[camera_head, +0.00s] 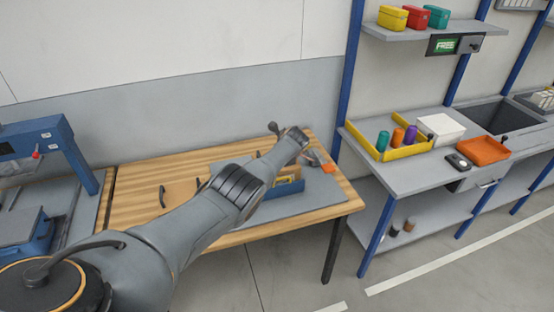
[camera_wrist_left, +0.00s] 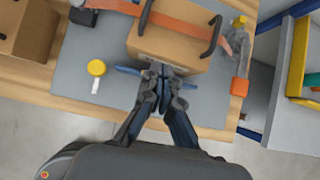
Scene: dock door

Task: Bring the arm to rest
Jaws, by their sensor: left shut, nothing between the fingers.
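My left arm reaches from the lower left of the head view over the wooden workbench (camera_head: 230,240); its gripper is not clearly visible there, at the far end behind the wrist. In the left wrist view my left gripper (camera_wrist_left: 160,72) is shut and empty. Its fingertips are in front of a cardboard box (camera_wrist_left: 168,46) with an orange strap and dark handles; whether they touch it I cannot tell. The box stands on a grey mat (camera_wrist_left: 75,70). My right gripper is in neither view.
A yellow tape roll (camera_wrist_left: 96,68) lies on the mat, left of the gripper. An orange block (camera_wrist_left: 239,87) is to the right. A blue-posted rack (camera_head: 348,80) with a yellow tray (camera_head: 408,150) and orange tray (camera_head: 483,151) stands right of the bench. Floor between them is clear.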

